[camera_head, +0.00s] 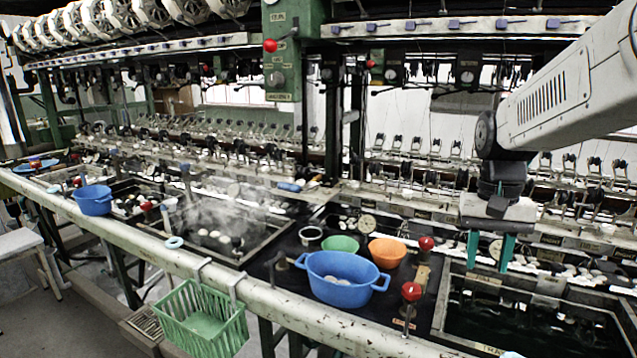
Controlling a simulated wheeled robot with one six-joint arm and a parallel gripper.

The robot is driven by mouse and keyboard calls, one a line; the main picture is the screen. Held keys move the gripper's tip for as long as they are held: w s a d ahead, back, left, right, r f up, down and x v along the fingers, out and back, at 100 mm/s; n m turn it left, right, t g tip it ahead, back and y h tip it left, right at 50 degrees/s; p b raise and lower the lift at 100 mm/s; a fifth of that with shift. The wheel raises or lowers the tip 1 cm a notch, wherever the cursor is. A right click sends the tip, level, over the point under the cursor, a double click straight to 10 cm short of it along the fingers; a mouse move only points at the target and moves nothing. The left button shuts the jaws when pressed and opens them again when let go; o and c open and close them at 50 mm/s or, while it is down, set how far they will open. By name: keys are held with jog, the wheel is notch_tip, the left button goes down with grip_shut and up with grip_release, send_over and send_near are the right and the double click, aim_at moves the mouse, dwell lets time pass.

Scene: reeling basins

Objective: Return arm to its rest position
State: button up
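My arm reaches in from the upper right of the head view. My gripper (488,250) hangs down at its end, over the back left part of the right-hand dark basin (530,318). Its two teal fingers are spread apart with a clear gap, and I see nothing held between them. Whether the fingertips are just above the basin or beside its back edge is hard to tell.
A blue oval tub (345,290) with pale pieces, a green bowl (341,244) and an orange bowl (387,252) stand left of my gripper. Red-knobbed levers (411,292) rise nearby. A green basket (203,318) hangs on the front rail. Reeling machinery fills the back.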

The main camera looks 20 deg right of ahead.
jog(key=s+a+n+t, duration=0.2)
jog(key=s+a+n, duration=0.5)
jog(key=a, duration=0.9)
jog(key=shift+s+f, duration=0.25)
jog(key=shift+s, duration=1.3)
jog(key=shift+a, duration=0.1)
